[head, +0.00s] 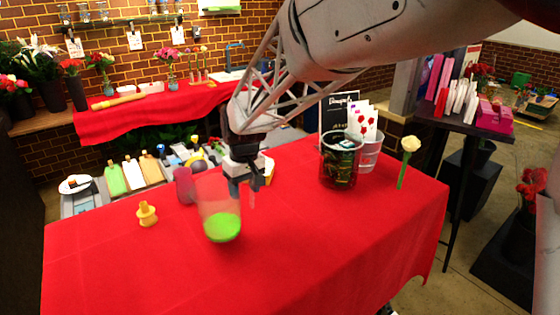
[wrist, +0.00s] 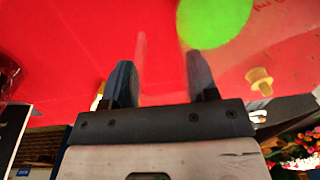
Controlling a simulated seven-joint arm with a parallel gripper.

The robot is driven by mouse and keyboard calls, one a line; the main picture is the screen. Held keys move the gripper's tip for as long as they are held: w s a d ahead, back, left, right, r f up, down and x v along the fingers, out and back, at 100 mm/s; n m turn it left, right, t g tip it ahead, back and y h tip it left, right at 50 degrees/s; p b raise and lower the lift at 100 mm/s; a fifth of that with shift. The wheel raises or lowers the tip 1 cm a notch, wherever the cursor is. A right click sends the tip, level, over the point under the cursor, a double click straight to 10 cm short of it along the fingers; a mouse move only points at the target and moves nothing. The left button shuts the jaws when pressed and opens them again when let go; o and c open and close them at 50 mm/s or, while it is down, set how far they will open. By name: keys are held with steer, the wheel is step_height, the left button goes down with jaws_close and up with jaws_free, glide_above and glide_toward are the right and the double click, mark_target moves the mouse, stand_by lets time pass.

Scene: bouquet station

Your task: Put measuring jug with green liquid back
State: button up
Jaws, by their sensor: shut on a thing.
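The measuring jug (head: 206,194) is clear, with bright green liquid (head: 222,228) in its bottom. It is over the front left part of the red-covered table, roughly upright with a slight lean. Whether its base touches the cloth I cannot tell. My gripper (head: 251,188) is at the jug's right side, shut on it. In the wrist view my gripper's two fingers (wrist: 162,82) stand apart with see-through material between them, and the green liquid (wrist: 214,20) shows beyond the right finger.
On the table (head: 310,240), a small yellow object (head: 147,214) and a purple vase (head: 184,186) stand left of the jug. A dark container (head: 340,165), a clear cup with flower cards (head: 369,155) and a pale rose (head: 409,146) are at the right. The front middle is clear.

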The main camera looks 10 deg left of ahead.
steer(key=shift+w+a, duration=0.5)
steer(key=shift+w, duration=0.35)
steer(key=shift+f, duration=0.15)
steer(key=shift+f, duration=1.7)
steer(key=o, duration=1.3)
steer(key=shift+f, duration=0.15)
steer(key=shift+r, duration=0.2)
steer(key=r, duration=1.2)
steer(key=shift+w+d, duration=0.2)
steer(key=shift+d, duration=0.05)
